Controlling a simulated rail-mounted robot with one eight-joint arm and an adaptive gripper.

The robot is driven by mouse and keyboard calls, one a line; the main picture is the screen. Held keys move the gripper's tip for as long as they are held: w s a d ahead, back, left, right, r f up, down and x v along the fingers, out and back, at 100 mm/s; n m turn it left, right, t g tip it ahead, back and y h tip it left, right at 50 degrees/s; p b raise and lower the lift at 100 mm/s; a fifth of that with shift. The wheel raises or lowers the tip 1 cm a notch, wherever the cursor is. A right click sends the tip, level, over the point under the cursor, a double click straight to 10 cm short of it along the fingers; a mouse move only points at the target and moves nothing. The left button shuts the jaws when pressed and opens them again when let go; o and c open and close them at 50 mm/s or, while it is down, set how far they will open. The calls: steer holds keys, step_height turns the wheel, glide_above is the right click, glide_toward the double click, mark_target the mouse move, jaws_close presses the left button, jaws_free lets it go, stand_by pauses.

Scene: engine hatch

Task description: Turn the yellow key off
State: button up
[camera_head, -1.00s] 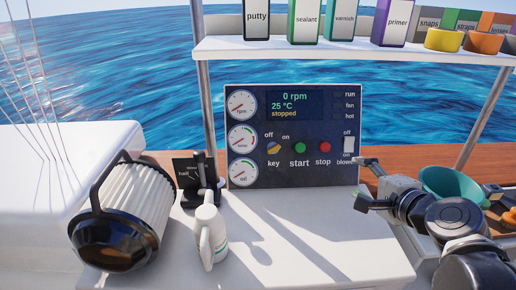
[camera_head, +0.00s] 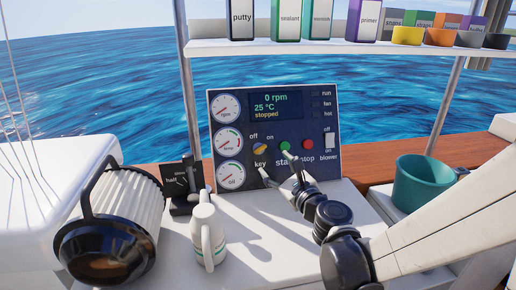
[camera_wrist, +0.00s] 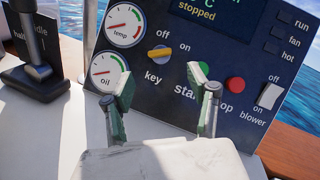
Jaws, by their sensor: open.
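The yellow key (camera_head: 260,149) is a small knob on the dark engine panel (camera_head: 315,178), below the words "off" and "on". In the wrist view the key (camera_wrist: 160,53) lies nearly level, its right end slightly raised toward "on". My gripper (camera_head: 277,168) is in front of the panel, below and right of the key. In the wrist view my gripper (camera_wrist: 163,93) has its two green-and-white-tipped fingers spread apart with nothing between them. The key appears above and beyond the gap, apart from both fingers. The right finger partly covers the "start" label.
The green start button (camera_head: 285,146), red stop button (camera_head: 308,144) and white blower switch (camera_head: 330,141) are right of the key. A teal bowl (camera_head: 422,183) is at right.

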mark_target(262, 150)
steer(key=b+x, duration=0.1)
steer(key=x, duration=1)
steer(key=shift+b, duration=0.3)
steer(key=shift+c, duration=0.5)
steer(key=c, duration=1.1)
steer(key=shift+n, duration=0.5)
steer(key=n+g+y+p, duration=0.1)
steer(key=n, duration=0.2)
steer(key=n+g+y+p, duration=0.1)
steer(key=n+g, duration=0.1)
steer(key=n, duration=0.1)
steer(key=shift+n, duration=0.3)
steer(key=n+g+p, duration=0.1)
steer(key=n, duration=0.2)
steer(key=n+g+p, duration=0.1)
steer(key=n+g, duration=0.1)
steer(key=n, duration=0.1)
steer(key=shift+s+a+f+h, duration=0.1)
steer(key=shift+f+h, duration=0.1)
steer(key=shift+h, duration=0.1)
